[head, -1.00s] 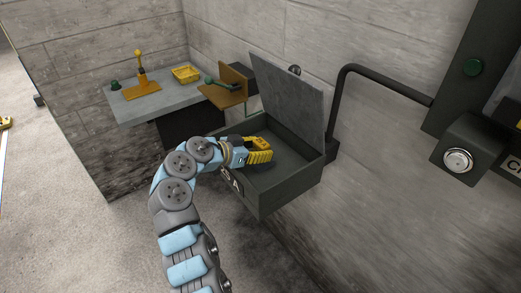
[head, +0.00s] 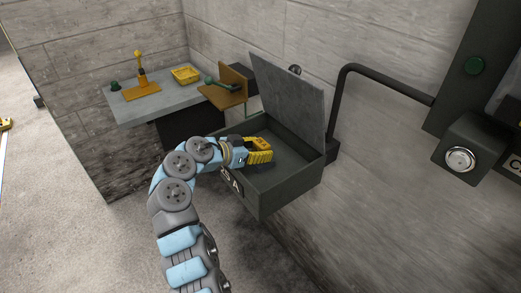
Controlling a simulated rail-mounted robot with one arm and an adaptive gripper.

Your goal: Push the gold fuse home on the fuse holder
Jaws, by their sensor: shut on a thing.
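My gripper (head: 259,151), with yellow fingers, is inside the open dark green box (head: 290,196) on the wall, near its left side. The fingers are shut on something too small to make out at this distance. The gold fuse and the fuse holder cannot be told apart here; my gripper and the box walls hide part of the box's inside. The box's grey lid (head: 290,98) stands raised at the back.
A black pipe (head: 385,82) runs along the wall right of the box.

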